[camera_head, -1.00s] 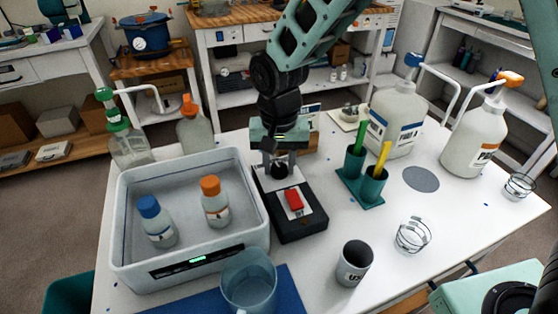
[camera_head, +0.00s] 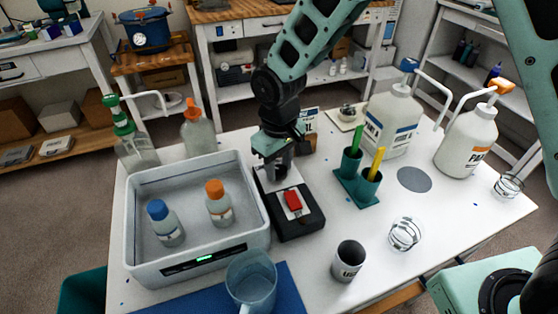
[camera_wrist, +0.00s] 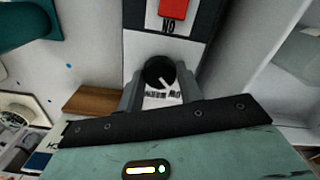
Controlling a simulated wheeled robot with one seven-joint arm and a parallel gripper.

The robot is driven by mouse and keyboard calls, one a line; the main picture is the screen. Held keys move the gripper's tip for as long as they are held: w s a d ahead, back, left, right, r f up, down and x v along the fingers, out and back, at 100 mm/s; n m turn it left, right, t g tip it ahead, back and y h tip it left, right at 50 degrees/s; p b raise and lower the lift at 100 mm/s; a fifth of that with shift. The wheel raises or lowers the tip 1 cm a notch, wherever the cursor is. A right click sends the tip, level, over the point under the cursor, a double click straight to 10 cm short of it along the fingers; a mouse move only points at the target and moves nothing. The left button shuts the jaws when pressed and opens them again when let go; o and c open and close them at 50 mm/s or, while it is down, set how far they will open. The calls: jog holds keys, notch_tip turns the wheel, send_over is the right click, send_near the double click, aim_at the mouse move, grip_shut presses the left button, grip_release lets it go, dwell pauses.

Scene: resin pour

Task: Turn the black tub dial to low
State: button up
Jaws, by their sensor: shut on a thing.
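The black dial (camera_wrist: 159,72) is a round knob with a white pointer line on a black control box (camera_head: 297,226). In the wrist view the pointer slants to the lower right, toward upside-down lettering on a white label (camera_wrist: 163,99); the words are partly covered. My gripper (camera_wrist: 160,82) has its grey fingers on both sides of the dial and is shut on it. In the head view my gripper (camera_head: 279,166) is at the far end of the box and mostly hides the dial. A red switch (camera_head: 292,200) sits on the nearer part of the box.
A grey tub (camera_head: 146,262) with a blue-capped bottle (camera_head: 166,224) and an orange-capped bottle (camera_head: 219,204) stands left of the box. A teal holder (camera_head: 358,189) is close on the right. A dark cup (camera_head: 348,262) and a clear jug (camera_head: 251,280) stand in front.

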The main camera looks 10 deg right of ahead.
aim_at(279, 169)
jog(key=shift+w+n, duration=0.1)
jog(key=shift+n, duration=0.4)
jog(key=o, duration=1)
notch_tip(279, 169, up, 18)
jog(key=shift+f, duration=0.25)
